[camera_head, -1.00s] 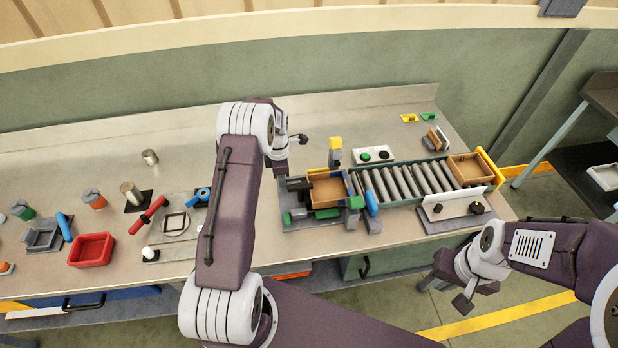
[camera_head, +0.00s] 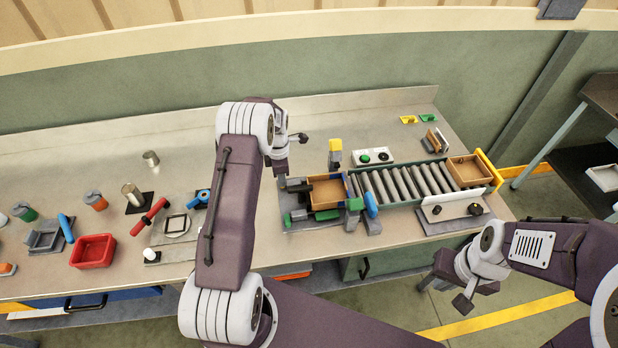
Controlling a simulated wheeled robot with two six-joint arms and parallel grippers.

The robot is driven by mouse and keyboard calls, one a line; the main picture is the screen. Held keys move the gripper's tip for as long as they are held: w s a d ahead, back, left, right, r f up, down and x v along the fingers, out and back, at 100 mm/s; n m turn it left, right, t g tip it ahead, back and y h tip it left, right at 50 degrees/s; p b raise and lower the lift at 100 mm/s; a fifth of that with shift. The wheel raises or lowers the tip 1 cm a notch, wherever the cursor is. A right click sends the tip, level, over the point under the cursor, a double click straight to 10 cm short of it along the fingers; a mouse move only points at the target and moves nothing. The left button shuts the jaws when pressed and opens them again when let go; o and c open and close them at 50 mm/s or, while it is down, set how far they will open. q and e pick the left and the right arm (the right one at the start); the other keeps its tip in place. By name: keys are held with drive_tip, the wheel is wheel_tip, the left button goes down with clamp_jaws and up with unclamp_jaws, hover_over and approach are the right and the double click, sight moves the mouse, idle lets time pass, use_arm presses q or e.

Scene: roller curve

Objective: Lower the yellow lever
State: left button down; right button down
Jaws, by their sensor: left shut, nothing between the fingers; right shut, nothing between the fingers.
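A small yellow block (camera_head: 335,145) tops a short grey post behind the wooden box on the roller line. It stands upright and looks like the yellow lever. A yellow bar (camera_head: 489,168) also stands at the right end of the rollers. My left gripper (camera_head: 282,182) points down at the left end of the line, left of the yellow-topped post and apart from it. It is shut and empty, its tips small and partly merged with dark parts there. My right gripper (camera_head: 464,300) is shut and empty, low in front of the bench, far from the post.
A wooden box (camera_head: 327,190) sits left of the grey rollers (camera_head: 405,182), another box (camera_head: 468,170) at their right end. A button panel (camera_head: 374,156) stands behind the rollers. A blue handle (camera_head: 371,204) is in front. A red tray (camera_head: 93,250) lies far left.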

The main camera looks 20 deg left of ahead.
use_arm(q)
wheel_tip(320, 180, up, 8)
drive_tip(key=s+p, duration=0.1)
drive_tip(key=p, duration=0.4)
drive_tip(key=shift+d, duration=0.3)
drive_tip(key=shift+f, duration=0.15)
drive_tip(key=s+d+r+m+t+b, duration=0.1)
drive_tip(key=s+d+m+b, duration=0.1)
drive_tip(key=d+b, duration=0.3)
drive_tip(key=s+d+r+m+t+b, duration=0.1)
drive_tip(key=d+r+m+b, duration=0.1)
drive_tip(key=d+b, duration=0.3)
drive_tip(key=s+d+f+m+b, duration=0.1)
drive_tip(key=s+f+m, duration=0.1)
drive_tip(key=s+m, duration=0.6)
drive_tip(key=s+d+f+m+b, duration=0.1)
drive_tip(key=s+d+f+m, duration=0.1)
drive_tip(key=s+m, duration=0.7)
drive_tip(key=f+m, duration=0.1)
drive_tip(key=m, duration=0.2)
drive_tip(key=shift+s+d+f+g, duration=0.3)
drive_tip(key=shift+g, duration=0.1)
